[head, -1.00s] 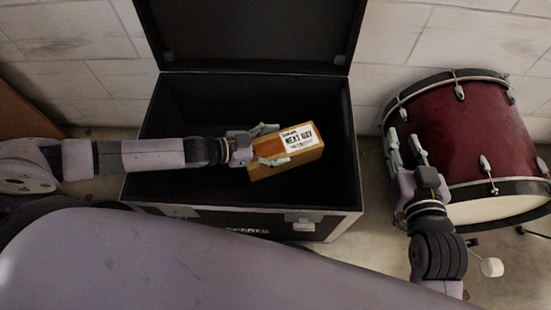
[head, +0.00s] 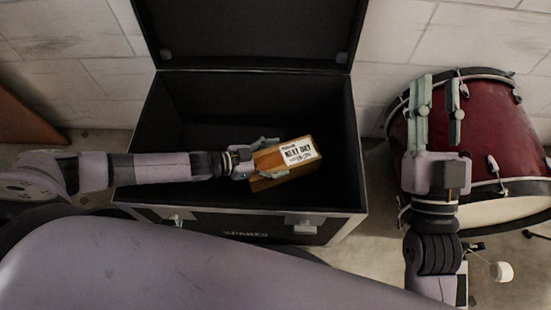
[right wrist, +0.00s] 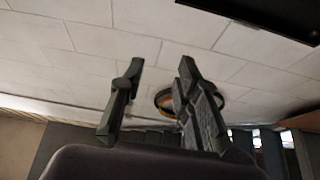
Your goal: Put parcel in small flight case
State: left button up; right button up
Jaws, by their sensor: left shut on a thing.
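The parcel (head: 290,160) is a brown box with a white "NEXT DAY" label, seen in the head view. My left gripper (head: 262,163) is shut on its left end. The parcel is over the inside of the small flight case (head: 340,222), a black case with metal edges and its lid open at the back. I cannot tell whether the parcel touches the case floor. My right gripper (head: 437,98) is open and empty, above the red drum to the right of the case. Its spread fingers also show in the right wrist view (right wrist: 155,95).
A red bass drum (head: 490,130) lies right of the case, with a pedal beater (head: 501,271) in front of it. A pale block wall (head: 415,40) stands behind. A brown panel (head: 22,115) is at the far left.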

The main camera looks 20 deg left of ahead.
jog(key=shift+s+r, duration=0.1)
jog(key=shift+r, duration=0.1)
pick_arm(q)
jog(key=shift+f, duration=0.25)
pick_arm(e)
jog(key=shift+s+r+t, duration=0.25)
jog(key=shift+r+t, duration=0.1)
jog(key=shift+t, duration=0.15)
pick_arm(q)
jog(key=shift+f+b, duration=0.35)
jog(key=o, duration=1.9)
jog(key=shift+f, duration=0.1)
jog(key=shift+c, duration=0.2)
pick_arm(e)
jog(key=shift+s+d+r+t+y, duration=0.1)
jog(key=shift+s+r+t+y, duration=0.2)
jog(key=shift+s+r+t, duration=0.5)
jog(key=shift+w, duration=0.15)
